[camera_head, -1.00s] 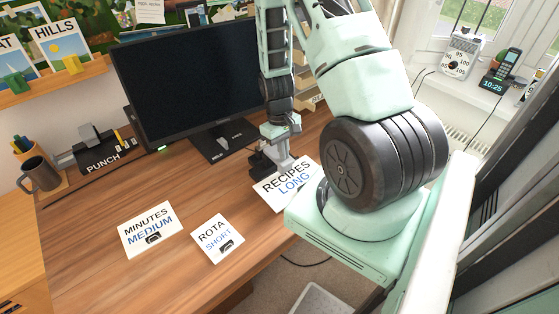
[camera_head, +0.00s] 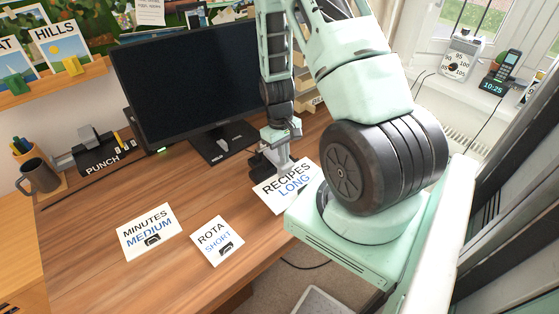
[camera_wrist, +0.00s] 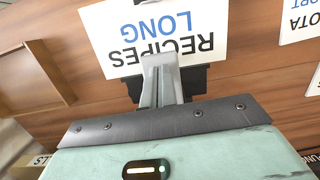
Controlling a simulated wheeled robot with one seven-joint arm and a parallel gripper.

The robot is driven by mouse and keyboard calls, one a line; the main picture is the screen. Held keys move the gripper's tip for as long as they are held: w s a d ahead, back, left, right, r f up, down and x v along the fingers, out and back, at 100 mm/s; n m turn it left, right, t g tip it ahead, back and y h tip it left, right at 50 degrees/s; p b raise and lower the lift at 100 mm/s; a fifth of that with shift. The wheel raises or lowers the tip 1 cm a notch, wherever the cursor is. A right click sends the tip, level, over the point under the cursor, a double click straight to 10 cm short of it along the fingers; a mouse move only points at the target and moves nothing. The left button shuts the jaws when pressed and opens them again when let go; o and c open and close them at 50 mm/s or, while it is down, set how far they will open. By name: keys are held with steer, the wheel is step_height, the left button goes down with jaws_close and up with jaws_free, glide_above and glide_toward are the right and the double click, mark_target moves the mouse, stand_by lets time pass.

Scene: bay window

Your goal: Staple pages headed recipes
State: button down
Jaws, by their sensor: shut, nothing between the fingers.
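The white sheet headed RECIPES LONG (camera_head: 291,197) lies on the wooden desk below my gripper, close to the desk's right edge. It also shows upside down in the wrist view (camera_wrist: 120,35). My gripper (camera_head: 283,172) is shut and empty, with its fingertips over the heading edge of the sheet (camera_wrist: 157,60). A black object (camera_head: 260,166), perhaps a stapler, sits at that edge beside and partly behind my fingers; dark parts of it show in the wrist view (camera_wrist: 196,80). I cannot tell whether my fingers touch it.
Sheets headed MINUTES MEDIUM (camera_head: 148,231) and ROTA SHORT (camera_head: 217,241) lie to the left on the desk. A monitor (camera_head: 190,80) stands behind. A punch (camera_head: 100,153) and a mug (camera_head: 38,176) are at the far left. The desk's middle left is clear.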

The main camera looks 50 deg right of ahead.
step_height(320, 180, up, 8)
steer(key=w+p, duration=0.1)
steer(key=p, duration=0.4)
steer(key=shift+d+f+p, duration=0.2)
steer(key=shift+f+p, duration=0.05)
steer(key=shift+p, duration=0.1)
steer(key=shift+w, duration=0.1)
steer(key=w+a+r+n+b, duration=0.15)
steer(key=a+r, duration=0.25)
steer(key=a, duration=0.4)
steer(key=a+r+n+t, duration=0.1)
steer(key=a+r+n, duration=0.15)
steer(key=a, duration=0.55)
steer(key=w+a+r+n+b, duration=0.1)
steer(key=a+r, duration=0.4)
steer(key=a, duration=0.3)
steer(key=s+a+r+n+b, duration=0.1)
steer(key=s+a+r+n, duration=0.1)
steer(key=s+a, duration=0.4)
steer(key=s+a+r+n, duration=0.3)
steer(key=s+a+r, duration=0.1)
steer(key=s+a, duration=0.3)
steer(key=shift+s+a+r+n+t+b, duration=0.15)
steer(key=shift+s+r+n+t+b, duration=0.2)
steer(key=shift+s, duration=0.3)
